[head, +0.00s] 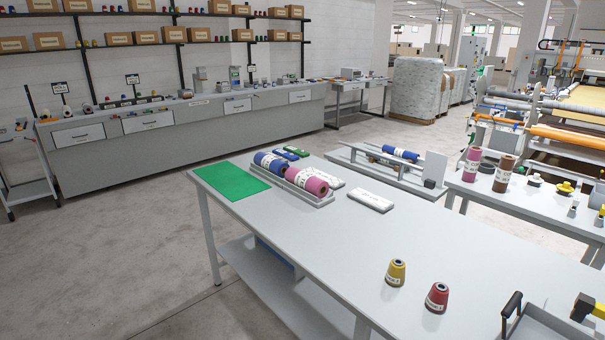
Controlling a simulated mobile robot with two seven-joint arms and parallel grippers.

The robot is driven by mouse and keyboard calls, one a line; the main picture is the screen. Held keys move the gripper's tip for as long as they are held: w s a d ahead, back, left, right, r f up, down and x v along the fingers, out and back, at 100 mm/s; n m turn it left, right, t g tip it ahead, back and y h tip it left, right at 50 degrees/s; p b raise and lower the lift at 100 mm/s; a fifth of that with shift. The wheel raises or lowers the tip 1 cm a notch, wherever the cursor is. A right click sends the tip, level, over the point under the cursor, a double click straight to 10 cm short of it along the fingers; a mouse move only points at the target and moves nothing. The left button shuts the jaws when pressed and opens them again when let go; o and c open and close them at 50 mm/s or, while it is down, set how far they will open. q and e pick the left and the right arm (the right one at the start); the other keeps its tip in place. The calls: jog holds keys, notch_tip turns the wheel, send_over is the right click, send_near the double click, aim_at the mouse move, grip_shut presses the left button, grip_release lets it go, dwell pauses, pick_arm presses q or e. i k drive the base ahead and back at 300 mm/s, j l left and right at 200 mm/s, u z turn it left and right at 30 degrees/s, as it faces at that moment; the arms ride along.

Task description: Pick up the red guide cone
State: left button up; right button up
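The red guide cone (437,298) stands upright near the front of the light grey table (300,232). It has a pale label and a dark top. A yellow cone (396,272) of similar shape stands upright to its left and slightly farther back, apart from it. Neither of my grippers shows in the head view.
A grey tray (538,322) with a black handle lies right of the red cone. A green mat (232,181), a rack with blue and pink rolls (307,183) and a white labelled box (370,200) lie farther back. The table left of the cones is clear.

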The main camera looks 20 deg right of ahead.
aim_at(436, 301)
jog(key=i+j+z, duration=0.15)
jog(key=z, duration=0.3)
jog(key=i+j+z, duration=0.55)
jog(key=z, duration=0.3)
jog(key=i+j+z, duration=0.1)
jog(key=j+z, duration=0.3)
